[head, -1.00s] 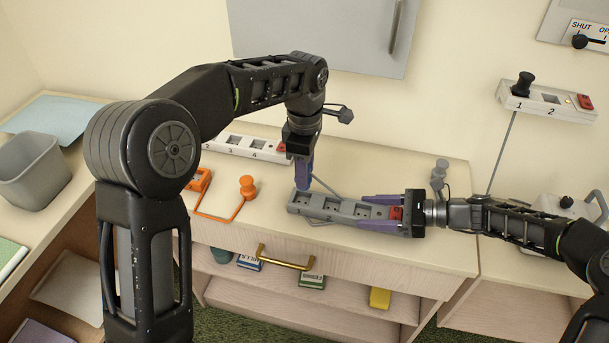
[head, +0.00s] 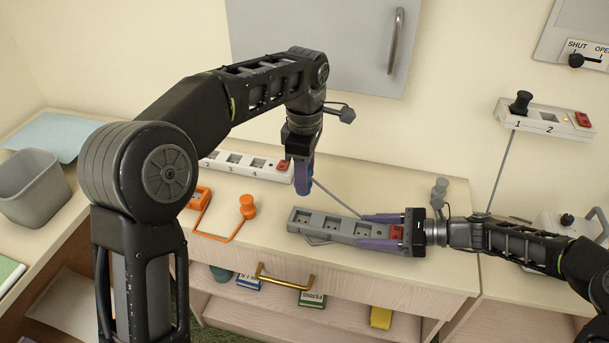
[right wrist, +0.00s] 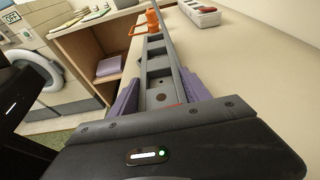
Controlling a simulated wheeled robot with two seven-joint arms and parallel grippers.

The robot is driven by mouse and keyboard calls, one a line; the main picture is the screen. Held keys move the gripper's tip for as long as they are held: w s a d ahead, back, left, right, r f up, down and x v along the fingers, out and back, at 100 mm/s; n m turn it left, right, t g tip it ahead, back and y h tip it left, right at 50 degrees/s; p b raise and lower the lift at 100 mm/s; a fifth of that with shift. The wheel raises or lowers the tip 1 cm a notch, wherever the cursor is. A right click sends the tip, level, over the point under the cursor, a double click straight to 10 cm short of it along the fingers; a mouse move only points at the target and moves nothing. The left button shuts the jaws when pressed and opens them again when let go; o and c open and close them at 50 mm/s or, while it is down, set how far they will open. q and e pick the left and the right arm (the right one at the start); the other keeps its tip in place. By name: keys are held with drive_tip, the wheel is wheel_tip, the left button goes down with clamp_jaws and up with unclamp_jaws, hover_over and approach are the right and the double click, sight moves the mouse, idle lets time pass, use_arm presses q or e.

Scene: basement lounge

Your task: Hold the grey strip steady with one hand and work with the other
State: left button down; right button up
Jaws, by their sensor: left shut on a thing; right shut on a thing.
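The grey strip (head: 345,228) lies on the cabinet top, with a row of square sockets and a red switch (head: 396,232) at its right end. No plug shows in its sockets. My right gripper (head: 372,231) is shut on its right end, one finger along each long side. The right wrist view shows the strip (right wrist: 158,62) running away from my right gripper (right wrist: 160,97). My left gripper (head: 302,188) points down, just above and behind the strip's left end. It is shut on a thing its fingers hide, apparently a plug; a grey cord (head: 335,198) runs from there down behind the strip.
A white strip (head: 240,163) lies behind my left arm. An orange plug (head: 248,206) with an orange cord lies left of the grey strip. A wall strip (head: 548,118) holds a black plug (head: 521,102).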

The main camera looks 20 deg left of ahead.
drive_tip(key=o, duration=1.3)
drive_tip(key=shift+s+d+f, duration=0.1)
drive_tip(key=shift+s+f, duration=0.15)
drive_tip(key=shift+f, duration=0.45)
drive_tip(key=shift+o, duration=0.2)
drive_tip(key=shift+d, duration=0.1)
drive_tip(key=v, duration=0.8)
drive_tip(key=r+v, duration=0.1)
drive_tip(key=v, duration=0.3)
drive_tip(key=shift+w+r, duration=0.1)
drive_tip(key=shift+w, duration=0.15)
drive_tip(key=shift+r, duration=0.1)
